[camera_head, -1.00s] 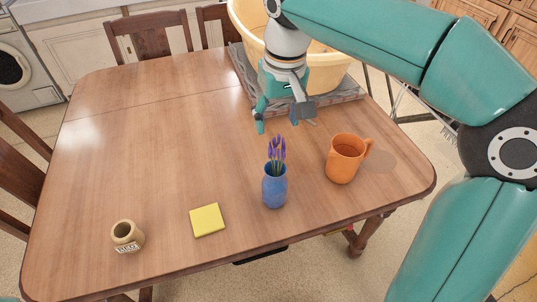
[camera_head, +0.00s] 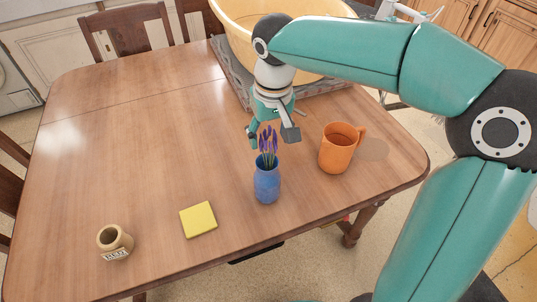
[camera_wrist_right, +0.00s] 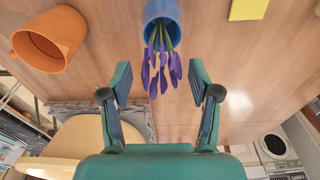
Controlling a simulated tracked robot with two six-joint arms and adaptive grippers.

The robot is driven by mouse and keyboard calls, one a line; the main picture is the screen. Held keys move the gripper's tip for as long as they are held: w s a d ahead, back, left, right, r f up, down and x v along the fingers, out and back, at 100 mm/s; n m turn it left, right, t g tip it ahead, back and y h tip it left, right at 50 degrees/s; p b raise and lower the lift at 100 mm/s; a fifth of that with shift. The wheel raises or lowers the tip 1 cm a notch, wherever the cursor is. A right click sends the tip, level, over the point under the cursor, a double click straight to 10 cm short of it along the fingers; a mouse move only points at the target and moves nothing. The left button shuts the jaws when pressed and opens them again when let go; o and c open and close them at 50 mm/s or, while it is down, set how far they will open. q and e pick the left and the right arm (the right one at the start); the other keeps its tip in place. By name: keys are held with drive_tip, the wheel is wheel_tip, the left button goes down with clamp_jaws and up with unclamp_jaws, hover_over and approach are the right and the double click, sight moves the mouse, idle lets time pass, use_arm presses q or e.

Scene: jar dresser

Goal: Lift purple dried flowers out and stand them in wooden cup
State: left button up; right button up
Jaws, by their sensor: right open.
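Purple dried flowers (camera_head: 267,148) stand upright in a blue vase (camera_head: 267,185) on the table. My right gripper (camera_head: 271,137) is open, its two fingers on either side of the flower heads. In the right wrist view the purple flowers (camera_wrist_right: 163,62) reach from the blue vase (camera_wrist_right: 160,12) into the gap between the open fingers (camera_wrist_right: 161,80); I see no clear contact. The small tan wooden cup (camera_head: 115,240), with a label on its front, stands upright at the table's front left. My left gripper is out of view.
An orange mug (camera_head: 338,150) stands right of the vase, and a yellow square pad (camera_head: 198,220) lies between cup and vase. A large yellow basin (camera_head: 235,18) stands on a grey mat behind my right gripper. The table's left and middle are clear.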

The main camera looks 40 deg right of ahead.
hover_over(269, 167)
drive_tip(key=w, duration=0.1)
drive_tip(key=f, duration=0.5)
drive_tip(key=shift+d, duration=0.25)
drive_tip(key=c, duration=1.1)
drive_tip(key=shift+c, duration=0.2)
